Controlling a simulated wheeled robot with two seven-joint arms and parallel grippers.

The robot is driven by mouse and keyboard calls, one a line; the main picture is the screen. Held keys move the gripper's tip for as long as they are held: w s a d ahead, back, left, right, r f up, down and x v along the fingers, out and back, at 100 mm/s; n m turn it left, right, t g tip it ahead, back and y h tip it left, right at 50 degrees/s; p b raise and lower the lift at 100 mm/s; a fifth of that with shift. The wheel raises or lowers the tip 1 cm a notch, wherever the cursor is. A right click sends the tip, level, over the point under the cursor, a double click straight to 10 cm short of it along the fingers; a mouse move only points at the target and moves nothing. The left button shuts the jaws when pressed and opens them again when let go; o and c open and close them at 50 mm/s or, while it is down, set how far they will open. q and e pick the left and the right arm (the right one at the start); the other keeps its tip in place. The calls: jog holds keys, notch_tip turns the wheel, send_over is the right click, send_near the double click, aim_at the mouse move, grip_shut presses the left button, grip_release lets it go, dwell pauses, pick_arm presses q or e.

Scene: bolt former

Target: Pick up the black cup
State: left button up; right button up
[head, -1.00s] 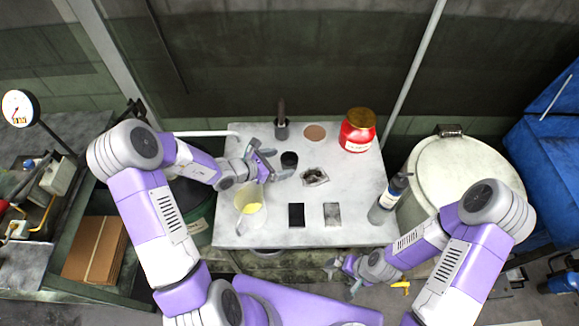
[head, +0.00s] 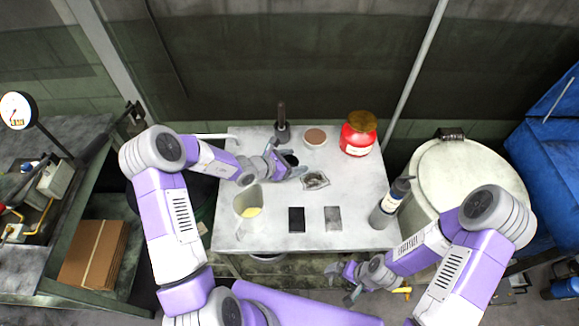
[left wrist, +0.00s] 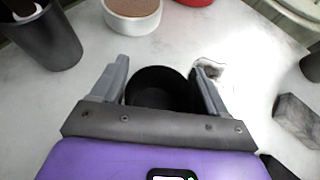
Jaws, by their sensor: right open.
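The black cup (head: 291,159) stands upright on the white table, partly hidden by my left gripper (head: 288,163) in the head view. In the left wrist view the cup (left wrist: 160,88) sits between the two grey fingers of the left gripper (left wrist: 160,85), one on each side. The fingers are spread wide; whether they touch the cup's sides is not clear. My right gripper (head: 341,284) is open and empty, in front of the table's near edge.
On the table are a dark holder with a brown handle (head: 282,128), a round brown-topped dish (head: 315,137), a red jar (head: 358,136), a small tray (head: 315,180), a clear jug (head: 247,203), two small blocks and a grey bottle (head: 386,208).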

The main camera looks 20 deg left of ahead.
pick_arm(q)
jog(key=c, duration=0.7)
